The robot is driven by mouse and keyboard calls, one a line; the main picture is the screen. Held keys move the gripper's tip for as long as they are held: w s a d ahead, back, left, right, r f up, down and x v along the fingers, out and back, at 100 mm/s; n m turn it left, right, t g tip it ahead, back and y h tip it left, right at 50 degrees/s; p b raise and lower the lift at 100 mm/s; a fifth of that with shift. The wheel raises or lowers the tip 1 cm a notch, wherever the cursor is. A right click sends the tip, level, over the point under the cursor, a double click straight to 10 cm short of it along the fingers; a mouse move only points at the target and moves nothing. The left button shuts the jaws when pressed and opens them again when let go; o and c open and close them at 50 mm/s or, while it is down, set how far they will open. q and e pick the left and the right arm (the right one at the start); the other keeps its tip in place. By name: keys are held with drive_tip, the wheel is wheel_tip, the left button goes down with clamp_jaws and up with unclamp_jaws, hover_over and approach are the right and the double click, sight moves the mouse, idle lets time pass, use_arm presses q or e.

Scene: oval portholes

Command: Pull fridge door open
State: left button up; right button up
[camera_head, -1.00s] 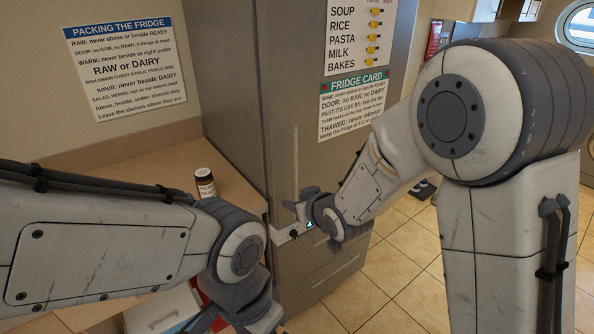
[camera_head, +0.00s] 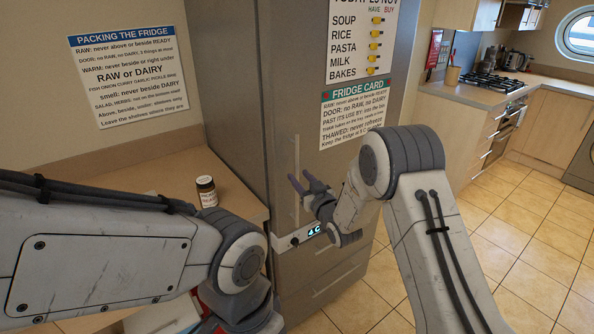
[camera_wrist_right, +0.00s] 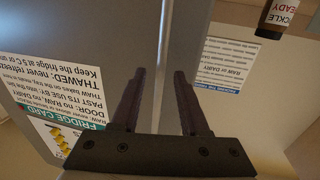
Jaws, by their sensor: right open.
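The tall grey fridge (camera_head: 335,190) stands mid-view in the head view, and its door looks shut. A thin upright handle (camera_head: 296,153) runs along the left part of the door, above a display reading 4C. My right gripper (camera_head: 300,177) is open, its two dark fingers pointing at the handle. In the right wrist view the open fingers (camera_wrist_right: 159,80) are spread before the door, with a pale upright strip between them; I cannot tell whether they touch the handle. My left gripper (camera_head: 245,318) is low in the head view, partly cut off, its jaws unclear.
A dark jar with a white label (camera_head: 207,191) stands on the wooden counter (camera_head: 160,180) left of the fridge; it also shows in the wrist view (camera_wrist_right: 277,18). A packing notice (camera_head: 128,75) hangs on the wall. Tiled floor (camera_head: 480,240) is clear at right.

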drive_tip(key=shift+x, duration=1.3)
drive_tip(key=shift+c, duration=0.2)
clamp_jaws()
idle(0.4)
